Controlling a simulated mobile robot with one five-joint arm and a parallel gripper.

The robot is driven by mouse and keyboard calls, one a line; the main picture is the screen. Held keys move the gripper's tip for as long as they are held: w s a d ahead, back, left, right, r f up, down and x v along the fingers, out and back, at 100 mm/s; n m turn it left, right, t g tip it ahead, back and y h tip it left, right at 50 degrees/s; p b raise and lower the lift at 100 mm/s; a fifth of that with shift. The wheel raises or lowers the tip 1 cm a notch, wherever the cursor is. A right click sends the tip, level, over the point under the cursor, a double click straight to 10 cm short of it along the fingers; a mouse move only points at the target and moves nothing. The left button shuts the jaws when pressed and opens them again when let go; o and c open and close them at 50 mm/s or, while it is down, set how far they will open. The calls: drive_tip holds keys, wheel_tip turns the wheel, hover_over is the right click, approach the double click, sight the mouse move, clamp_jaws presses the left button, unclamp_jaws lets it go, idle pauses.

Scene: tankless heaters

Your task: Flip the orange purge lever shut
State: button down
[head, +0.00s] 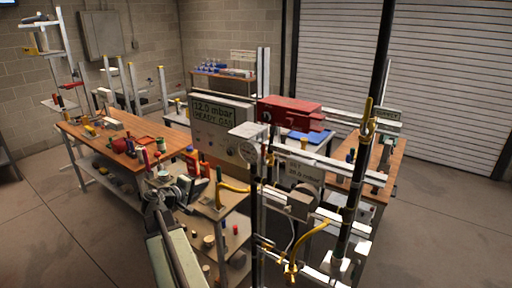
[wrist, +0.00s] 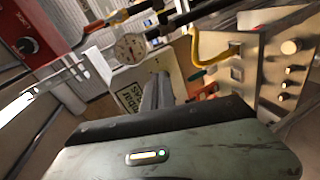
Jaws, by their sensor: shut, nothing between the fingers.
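Several yellow-orange handles show, and I cannot tell for sure which is the purge lever. In the head view one bent orange handle (head: 234,187) stands left of the front post, another curved one (head: 310,233) is low on the pipework, and one (head: 367,118) is high on the black pipe.
A grey panel with a green display (head: 213,112) stands behind the pipework. A round gauge (wrist: 129,48) is ahead of the fingers in the wrist view. A red box (head: 288,112) sits further back. A cluttered wooden bench (head: 95,135) is at left. Open floor (head: 60,235) lies at front left.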

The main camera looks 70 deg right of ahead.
sight(264, 155)
drive_tip(key=s+d+r+n+g+h, duration=0.1)
drive_tip(key=s+d+r+h, duration=0.2)
drive_tip(key=s+d+r, duration=0.4)
drive_tip(key=shift+s+d+r+g, duration=0.35)
drive_tip(key=shift+s+d, duration=0.25)
drive_tip(key=shift+d, duration=0.3)
drive_tip(key=s+d, duration=0.6)
drive_tip(key=d, duration=0.3)
drive_tip(key=shift+s+d, duration=0.15)
drive_tip(key=shift+d, duration=0.2)
drive_tip(key=shift+s, duration=0.1)
drive_tip(key=shift+p, duration=0.3)
